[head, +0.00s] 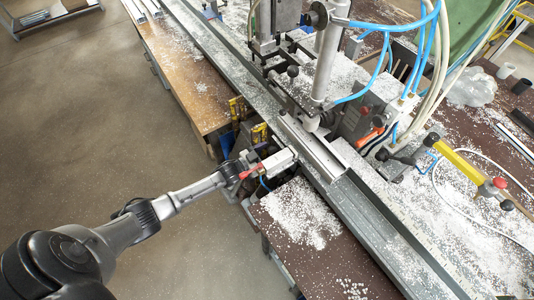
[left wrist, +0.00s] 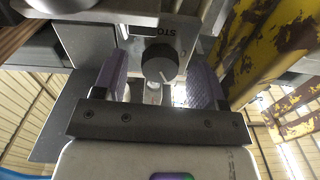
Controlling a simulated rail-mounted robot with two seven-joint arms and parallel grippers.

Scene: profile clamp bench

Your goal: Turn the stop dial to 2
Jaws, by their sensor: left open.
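The stop dial (left wrist: 159,63) is a dark round knob on a grey panel in the left wrist view. Part of a label reading "STO" shows upside down beside it. My left gripper (left wrist: 159,78) is open, with one purple-grey finger pad on each side of the knob. I cannot tell whether either pad touches it. A thin pale mark shows on the knob, but I cannot read a dial number. In the head view my left gripper (head: 284,158) is at the front side of the clamp bench, and the dial is hidden there. My right gripper is not in view.
A long metal rail (head: 365,205) runs diagonally through the bench. A yellow bar with a red knob (head: 498,183) lies at the right. Worn yellow metal parts (left wrist: 262,50) stand close to the right of my gripper. Open floor (head: 110,110) lies at the left.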

